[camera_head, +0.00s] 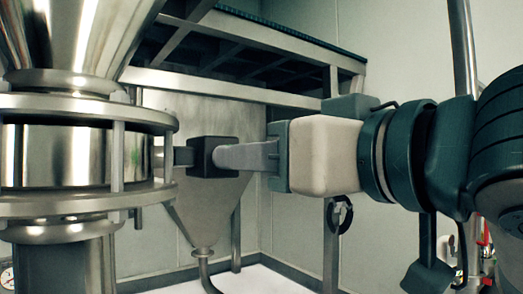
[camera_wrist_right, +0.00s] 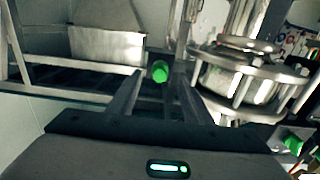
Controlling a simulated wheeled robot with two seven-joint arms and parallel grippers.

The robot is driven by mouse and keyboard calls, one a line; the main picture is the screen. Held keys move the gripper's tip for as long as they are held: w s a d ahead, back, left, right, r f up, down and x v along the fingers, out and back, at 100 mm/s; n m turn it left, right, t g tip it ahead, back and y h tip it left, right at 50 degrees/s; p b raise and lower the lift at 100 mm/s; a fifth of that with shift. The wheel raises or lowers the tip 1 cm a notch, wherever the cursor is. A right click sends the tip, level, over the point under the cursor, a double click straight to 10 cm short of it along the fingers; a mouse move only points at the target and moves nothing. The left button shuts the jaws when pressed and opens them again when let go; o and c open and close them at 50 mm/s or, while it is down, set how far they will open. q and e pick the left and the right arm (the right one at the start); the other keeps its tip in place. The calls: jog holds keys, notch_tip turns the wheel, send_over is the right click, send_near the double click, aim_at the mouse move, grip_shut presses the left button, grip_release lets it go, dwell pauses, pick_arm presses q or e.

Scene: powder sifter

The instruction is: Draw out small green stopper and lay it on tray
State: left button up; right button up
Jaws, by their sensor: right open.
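A small green stopper (camera_wrist_right: 160,71) shows in the right wrist view, in line with the gap between my right gripper's two fingers. My right gripper (camera_wrist_right: 157,80) is open, and I cannot tell whether the stopper lies between the fingertips or beyond them. In the head view my right gripper (camera_head: 205,156) reaches in from the right, side-on, with its dark fingertip close to the sifter's ringed steel body (camera_head: 60,155). The stopper is not clearly visible there; only a faint green tint shows on the steel. I cannot pick out a tray. My left gripper is not in view.
A second green part (camera_wrist_right: 292,143) shows at the right of the wrist view. A steel hopper (camera_head: 205,205) stands behind my right gripper, and a steel frame with a dark grating (camera_head: 290,38) is above. A round gauge (camera_head: 7,277) is at lower left.

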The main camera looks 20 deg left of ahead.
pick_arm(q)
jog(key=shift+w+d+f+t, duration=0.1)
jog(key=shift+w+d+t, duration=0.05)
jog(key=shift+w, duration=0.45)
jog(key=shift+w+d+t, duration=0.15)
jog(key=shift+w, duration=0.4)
pick_arm(e)
jog(key=shift+x, duration=1.8)
pick_arm(q)
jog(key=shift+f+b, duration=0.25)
jog(key=shift+b, duration=0.3)
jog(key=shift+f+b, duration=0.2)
jog(key=shift+b, duration=0.15)
pick_arm(e)
jog(key=shift+s+d, duration=0.1)
jog(key=shift+d, duration=0.1)
